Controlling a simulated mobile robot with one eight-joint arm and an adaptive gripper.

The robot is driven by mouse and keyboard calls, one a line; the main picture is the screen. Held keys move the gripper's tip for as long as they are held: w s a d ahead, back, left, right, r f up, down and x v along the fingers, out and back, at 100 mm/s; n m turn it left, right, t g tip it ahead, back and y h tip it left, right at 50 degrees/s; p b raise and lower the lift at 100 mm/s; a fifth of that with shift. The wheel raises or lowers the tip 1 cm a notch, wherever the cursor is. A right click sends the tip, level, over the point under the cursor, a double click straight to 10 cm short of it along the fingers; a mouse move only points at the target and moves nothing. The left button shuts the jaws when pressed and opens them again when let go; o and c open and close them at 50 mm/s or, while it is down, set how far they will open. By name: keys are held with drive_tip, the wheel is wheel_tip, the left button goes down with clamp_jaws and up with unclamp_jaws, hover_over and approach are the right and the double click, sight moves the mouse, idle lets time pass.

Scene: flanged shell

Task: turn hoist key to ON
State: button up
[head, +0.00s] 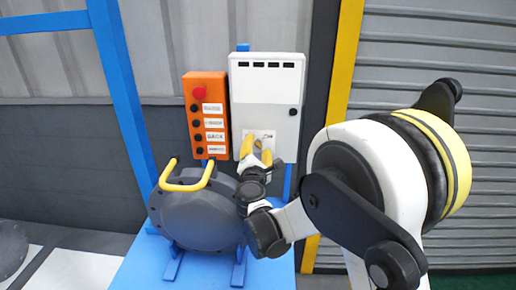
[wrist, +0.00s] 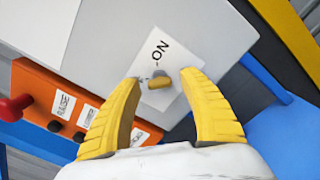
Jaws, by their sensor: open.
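The hoist key (wrist: 159,82) is a small yellow knob on a white label plate (wrist: 183,99) marked "ON", on the front of a light grey box (head: 268,88). In the wrist view the key lies between the tips of my gripper (wrist: 162,76), whose two yellow fingers stand apart on either side of it. I cannot tell whether either finger touches it. In the head view my gripper (head: 257,146) is at the lower part of the box, and it hides the key there.
An orange control box (head: 206,115) with a red button (head: 200,93) and several black buttons is left of the grey box. A grey flanged shell (head: 200,215) with a yellow handle (head: 188,182) stands below on a blue base. A yellow-and-black post (head: 340,75) rises at right.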

drive_tip(key=shift+c, duration=0.2)
clamp_jaws()
drive_tip(key=m+b, duration=0.1)
drive_tip(key=m, duration=0.3)
drive_tip(key=shift+m, duration=0.4)
drive_tip(key=m+b, duration=0.1)
drive_tip(key=m, duration=0.3)
drive_tip(key=shift+m, duration=0.3)
drive_tip(key=m+b, duration=0.1)
drive_tip(key=m, duration=0.3)
drive_tip(key=shift+r+m, duration=0.15)
drive_tip(key=shift+m, duration=1.95)
